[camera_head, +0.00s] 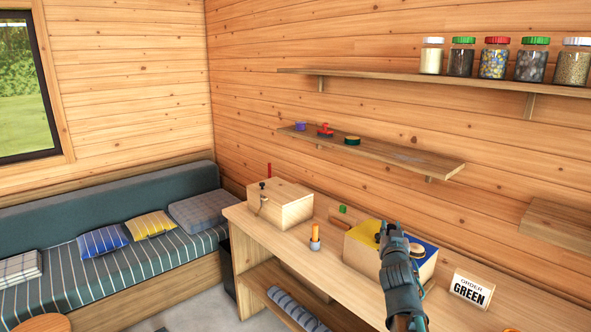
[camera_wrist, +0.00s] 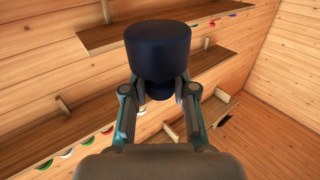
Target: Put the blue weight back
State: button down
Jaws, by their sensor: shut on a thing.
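My gripper (camera_wrist: 160,92) is shut on the blue weight (camera_wrist: 158,48), a dark blue cylinder with a narrower knob, in the wrist view. In the head view my gripper (camera_head: 389,230) is in front of a box with yellow and blue top areas (camera_head: 364,238), over the workbench; the weight is hard to make out there. The lower wall shelf (camera_head: 440,163) holds a small purple item (camera_head: 300,126), a red knobbed piece (camera_head: 325,130) and a dark, green-topped round piece (camera_head: 352,140). A faint bluish-grey mark (camera_head: 408,157) shows on its bare right part.
The workbench (camera_head: 335,270) carries a wooden box (camera_head: 281,203), an orange-topped holder (camera_head: 315,238), a green cube (camera_head: 343,209) and a sign reading "ORDER GREEN" (camera_head: 471,289). Several jars (camera_head: 495,58) stand on the upper shelf. A striped bench (camera_head: 130,262) is at the left.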

jog(key=a+f+n+y, duration=0.2)
jog(key=a+f+y, duration=0.1)
jog(key=a, duration=0.7)
jog(key=shift+a+n+y, duration=0.3)
jog(key=shift+a+y, duration=0.1)
jog(key=shift+y, duration=0.1)
jog(key=shift+s+f, duration=0.1)
jog(key=d+r+m+h, duration=0.1)
jog(key=d, duration=0.3)
jog(key=d+r+m+h, duration=0.1)
jog(key=d+h, duration=0.1)
jog(key=d, duration=0.2)
jog(key=d+r+h, duration=0.1)
jog(key=d, duration=0.3)
jog(key=shift+r+m, duration=0.3)
jog(key=shift+m, duration=0.1)
jog(key=s+d+r+m+g+h, duration=0.2)
jog(key=d+h, duration=0.4)
jog(key=d, duration=0.4)
jog(key=r+m+g, duration=0.1)
jog(key=m, duration=0.1)
jog(key=shift+s+m+h, duration=0.25)
jog(key=shift+m+h, duration=0.05)
jog(key=shift+h, duration=0.1)
